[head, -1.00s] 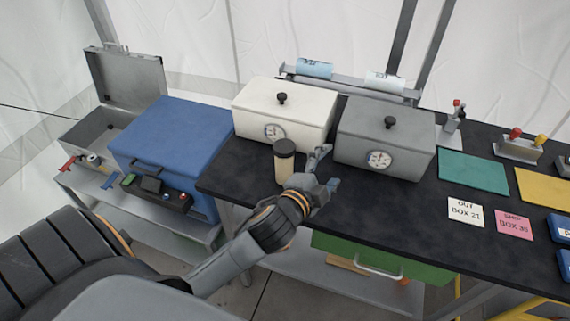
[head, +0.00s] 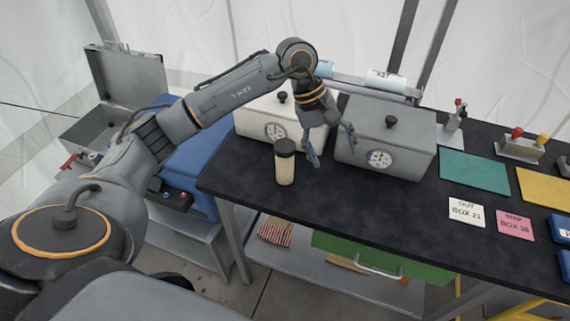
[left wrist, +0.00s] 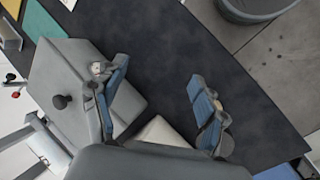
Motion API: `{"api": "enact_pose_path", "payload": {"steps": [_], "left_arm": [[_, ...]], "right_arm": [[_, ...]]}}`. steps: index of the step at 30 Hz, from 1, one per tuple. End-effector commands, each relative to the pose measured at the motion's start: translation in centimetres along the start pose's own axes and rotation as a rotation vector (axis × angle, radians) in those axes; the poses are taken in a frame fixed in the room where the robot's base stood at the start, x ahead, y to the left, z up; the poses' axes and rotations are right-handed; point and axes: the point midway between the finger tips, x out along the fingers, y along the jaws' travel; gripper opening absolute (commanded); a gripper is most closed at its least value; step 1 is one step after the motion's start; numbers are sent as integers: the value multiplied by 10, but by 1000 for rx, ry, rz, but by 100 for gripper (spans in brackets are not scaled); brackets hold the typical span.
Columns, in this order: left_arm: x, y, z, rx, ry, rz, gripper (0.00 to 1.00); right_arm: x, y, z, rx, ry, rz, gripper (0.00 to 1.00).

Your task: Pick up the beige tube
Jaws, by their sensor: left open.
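The beige tube (head: 285,168), with a dark lid, stands upright on the black table near its left edge, in front of the white box. My left gripper (head: 331,152) points down just to the right of the tube, in front of the gap between the two dial boxes. Its fingers are spread and nothing is between them. My right gripper is not in view.
The white box (head: 258,117) and the grey box (head: 387,138) with knobs and dials stand behind. A green mat (head: 473,171) and two labels lie to the right. The table front is clear. A bin (left wrist: 255,8) stands on the floor.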

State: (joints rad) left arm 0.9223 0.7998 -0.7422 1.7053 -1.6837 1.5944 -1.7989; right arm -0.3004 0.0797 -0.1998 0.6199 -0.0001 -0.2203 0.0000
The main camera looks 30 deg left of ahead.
Motion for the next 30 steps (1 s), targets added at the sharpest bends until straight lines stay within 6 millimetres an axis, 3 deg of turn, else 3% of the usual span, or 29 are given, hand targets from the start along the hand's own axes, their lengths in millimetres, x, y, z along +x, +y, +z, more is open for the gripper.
{"api": "enact_pose_path", "payload": {"steps": [1,3,6,9,13,22,30], "left_arm": [[-20,-19,-20,30,65,-94,72],[-42,-44,-40,59,125,-216,72],[-67,-68,-55,76,171,-336,72],[-78,-81,-61,80,186,-395,72],[-66,-90,-65,81,185,-411,72],[-15,-110,-75,80,184,-406,72],[3,-116,-79,79,184,-405,72]], "right_arm": [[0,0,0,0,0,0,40],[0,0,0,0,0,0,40],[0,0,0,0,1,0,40],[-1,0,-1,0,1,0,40],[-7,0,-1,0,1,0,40],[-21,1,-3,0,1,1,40],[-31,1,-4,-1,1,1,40]]}}
